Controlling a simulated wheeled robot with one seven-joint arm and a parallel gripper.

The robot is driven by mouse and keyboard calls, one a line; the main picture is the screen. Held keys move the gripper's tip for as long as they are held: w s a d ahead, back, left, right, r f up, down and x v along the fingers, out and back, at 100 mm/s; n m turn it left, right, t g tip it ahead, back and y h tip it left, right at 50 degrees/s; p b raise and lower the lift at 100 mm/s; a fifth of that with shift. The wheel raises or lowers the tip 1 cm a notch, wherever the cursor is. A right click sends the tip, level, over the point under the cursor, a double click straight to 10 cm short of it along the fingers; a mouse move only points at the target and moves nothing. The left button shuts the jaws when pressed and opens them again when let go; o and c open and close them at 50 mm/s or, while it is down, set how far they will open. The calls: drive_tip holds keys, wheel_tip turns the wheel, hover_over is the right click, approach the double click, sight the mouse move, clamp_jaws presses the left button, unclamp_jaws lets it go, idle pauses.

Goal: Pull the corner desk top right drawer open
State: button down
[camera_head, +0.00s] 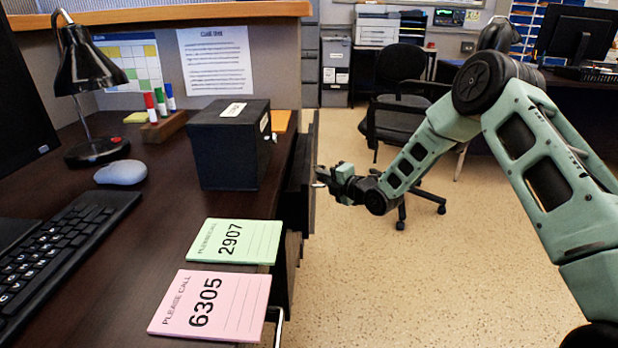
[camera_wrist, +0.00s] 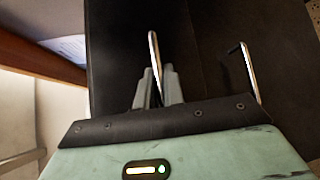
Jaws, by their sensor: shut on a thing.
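The corner desk (camera_head: 150,215) has a dark wood top and runs along the left of the head view. The top right drawer's dark front (camera_head: 303,185) shows edge-on at the desk's right side and stands out past the desk edge. My gripper (camera_head: 322,178) is at this front, reaching in from the right. In the wrist view my gripper (camera_wrist: 158,88) has its two grey fingers shut on a slim metal bar handle (camera_wrist: 153,45) on the dark drawer front (camera_wrist: 200,40). The drawer's inside is mostly hidden in the head view.
A second metal handle (camera_wrist: 247,72) is right of the held one. A black box (camera_head: 230,145), a green note (camera_head: 235,241) and a pink note (camera_head: 210,305) lie near the desk edge. A black office chair (camera_head: 400,120) stands behind my arm. The speckled floor (camera_head: 390,285) in front is clear.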

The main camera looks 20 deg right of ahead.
drive_tip(key=s+d, duration=0.3)
drive_tip(key=d, duration=0.7)
drive_tip(key=s+d+b, duration=0.1)
drive_tip(key=s+d, duration=0.3)
drive_tip(key=d, duration=0.7)
drive_tip(key=s+d+b, duration=0.1)
drive_tip(key=s+d, duration=0.2)
drive_tip(key=d, duration=0.7)
drive_tip(key=shift+s+d, duration=0.15)
drive_tip(key=shift+d, duration=0.25)
drive_tip(key=c, duration=1.5)
unclamp_jaws()
drive_tip(key=p+v, duration=0.2)
drive_tip(key=v, duration=1.5)
drive_tip(key=shift+s+d+p, duration=0.1)
drive_tip(key=shift+s+p, duration=0.1)
drive_tip(key=shift+p, duration=0.2)
